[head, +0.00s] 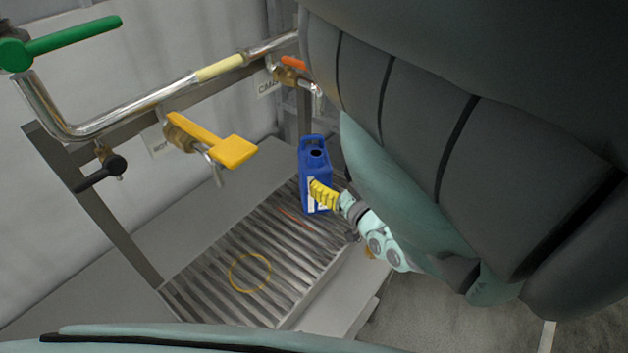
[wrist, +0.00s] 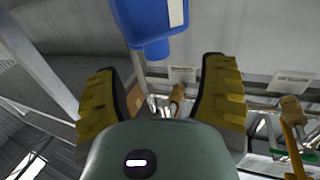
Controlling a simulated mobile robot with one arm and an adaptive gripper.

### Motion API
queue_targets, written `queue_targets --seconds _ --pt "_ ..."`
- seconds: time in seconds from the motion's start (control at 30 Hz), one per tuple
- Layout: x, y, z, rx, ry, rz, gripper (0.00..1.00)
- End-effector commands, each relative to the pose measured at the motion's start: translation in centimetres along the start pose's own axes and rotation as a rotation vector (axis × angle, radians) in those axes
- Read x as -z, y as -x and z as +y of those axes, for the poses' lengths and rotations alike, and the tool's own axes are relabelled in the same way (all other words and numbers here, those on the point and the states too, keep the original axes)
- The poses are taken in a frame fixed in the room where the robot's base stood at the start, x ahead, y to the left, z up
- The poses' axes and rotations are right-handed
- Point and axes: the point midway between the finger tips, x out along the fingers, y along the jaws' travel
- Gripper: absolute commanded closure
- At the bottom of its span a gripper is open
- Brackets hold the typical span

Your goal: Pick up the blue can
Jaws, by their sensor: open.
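The blue can (head: 316,162) stands upright on a slatted metal grate, with its handle and dark opening on top and a white label low on its front. In the wrist view the can (wrist: 150,22) shows at the top edge, cut off by the frame. My gripper (head: 323,193) is at the can's lower front in the head view, its yellow finger covering part of the label. In the wrist view the two yellow padded fingers (wrist: 160,78) are spread wide with nothing seen between them. The can appears just past the fingertips; I cannot tell whether they touch.
The grate (head: 205,262) has a yellow ring (head: 250,272) lying on it. A pipe (head: 130,115) runs above, with a yellow-handled valve (head: 215,142), a green handle (head: 75,38) and an orange-handled valve (head: 294,63) close behind the can. Much of the grate is clear.

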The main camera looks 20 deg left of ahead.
Motion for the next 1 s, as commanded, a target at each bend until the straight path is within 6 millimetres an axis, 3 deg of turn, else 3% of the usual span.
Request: queue_targets --seconds 0.4,0.77,1.0 --pt "0.2 -3.7 0.1 -0.004 0.003 0.003 0.29" --pt "0.3 -4.9 0.3 -0.004 0.005 0.002 0.29" --pt "0.5 -6.7 0.5 -0.005 0.003 0.002 0.29"
